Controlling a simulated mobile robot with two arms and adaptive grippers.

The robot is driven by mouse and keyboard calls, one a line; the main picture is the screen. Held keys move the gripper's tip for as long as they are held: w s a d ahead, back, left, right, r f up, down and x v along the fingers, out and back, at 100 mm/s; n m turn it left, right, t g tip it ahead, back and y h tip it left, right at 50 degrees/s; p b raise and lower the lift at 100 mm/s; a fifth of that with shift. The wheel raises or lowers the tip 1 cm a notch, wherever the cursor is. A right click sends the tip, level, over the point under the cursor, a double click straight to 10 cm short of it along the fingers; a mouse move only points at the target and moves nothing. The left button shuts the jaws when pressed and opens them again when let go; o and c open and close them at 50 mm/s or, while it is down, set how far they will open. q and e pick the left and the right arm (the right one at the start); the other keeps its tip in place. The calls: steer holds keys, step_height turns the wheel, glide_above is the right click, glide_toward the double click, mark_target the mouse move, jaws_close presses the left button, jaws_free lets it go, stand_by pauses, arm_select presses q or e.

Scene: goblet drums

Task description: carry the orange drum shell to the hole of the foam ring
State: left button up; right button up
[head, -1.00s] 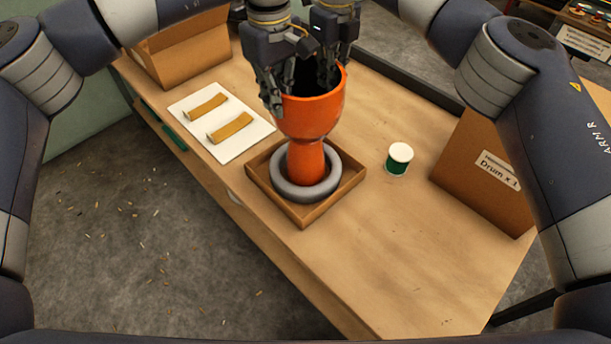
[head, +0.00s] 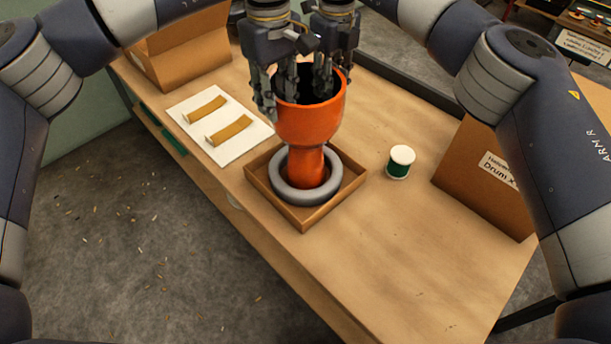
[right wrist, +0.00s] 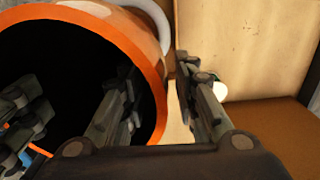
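The orange drum shell (head: 309,125) stands upright with its narrow foot down in the hole of the grey foam ring (head: 285,188). The ring lies in a shallow wooden tray (head: 305,219); the foot's bottom edge is hidden. My left gripper (head: 277,105) is at the left of the drum's rim, fingers spread, one outside and one inside. My right gripper (head: 326,85) is at the far right of the rim. In the right wrist view its fingers (right wrist: 158,75) stand apart on both sides of the drum's wall (right wrist: 152,60), with gaps showing.
A white board (head: 243,146) with two tan strips lies left of the tray. A green and white tin (head: 399,161) stands to the right. Cardboard boxes stand at the back left (head: 190,55) and right (head: 470,165). The front table top is clear.

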arm_select(q)
step_height(320, 180, up, 10)
steer(key=shift+r, duration=0.1)
arm_select(e)
steer(key=shift+r, duration=0.25)
step_height(320, 180, up, 10)
steer(key=shift+r, duration=0.75)
arm_select(q)
steer(key=shift+r, duration=0.1)
